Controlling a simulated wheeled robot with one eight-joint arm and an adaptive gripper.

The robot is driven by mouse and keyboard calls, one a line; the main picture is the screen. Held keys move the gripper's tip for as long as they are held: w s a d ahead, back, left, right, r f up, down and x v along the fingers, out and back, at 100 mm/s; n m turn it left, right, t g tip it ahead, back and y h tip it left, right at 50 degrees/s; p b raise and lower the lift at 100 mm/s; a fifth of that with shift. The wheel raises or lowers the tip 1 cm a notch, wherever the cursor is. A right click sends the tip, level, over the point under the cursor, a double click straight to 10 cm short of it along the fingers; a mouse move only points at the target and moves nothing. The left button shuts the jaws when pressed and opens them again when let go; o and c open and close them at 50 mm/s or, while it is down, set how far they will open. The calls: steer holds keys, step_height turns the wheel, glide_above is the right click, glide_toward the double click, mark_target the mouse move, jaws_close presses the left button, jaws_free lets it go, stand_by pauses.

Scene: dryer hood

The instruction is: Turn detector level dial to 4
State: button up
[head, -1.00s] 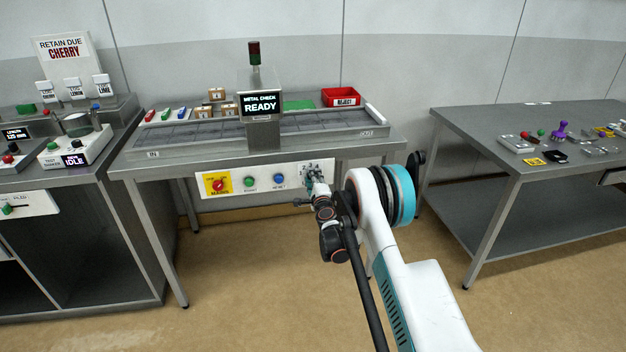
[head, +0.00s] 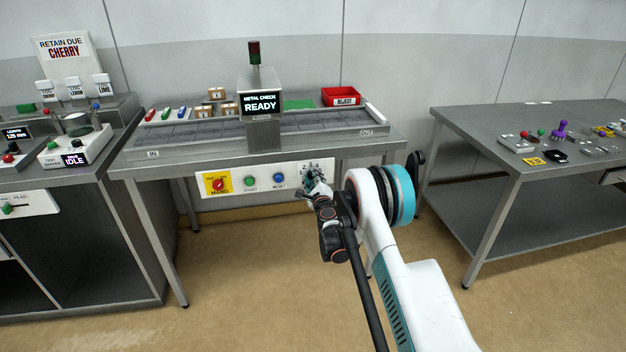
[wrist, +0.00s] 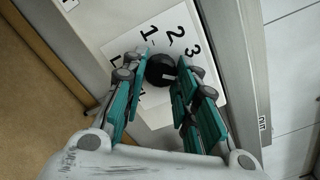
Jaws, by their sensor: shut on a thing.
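The detector level dial is a small black round knob (wrist: 160,69) on a white plate (wrist: 118,48) marked with 1, 2 and 3 in the wrist view. A short white mark shows on the knob, but I cannot tell which number it points to. My gripper (wrist: 165,68) is shut on the knob, with one teal finger on each side. In the head view my gripper (head: 313,184) is at the right end of the white front panel (head: 236,188) and hides most of the dial.
A yellow plate with a red switch (head: 218,184), a green button (head: 250,180) and a blue button (head: 279,179) sit left of the dial. The conveyor bench (head: 180,156) overhangs the panel. A screen (head: 261,104) reads METAL CHECK READY.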

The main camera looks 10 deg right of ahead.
steer(key=shift+f, duration=0.1)
steer(key=o, duration=1.1)
steer(key=shift+c, duration=0.2)
steer(key=s, duration=1.2)
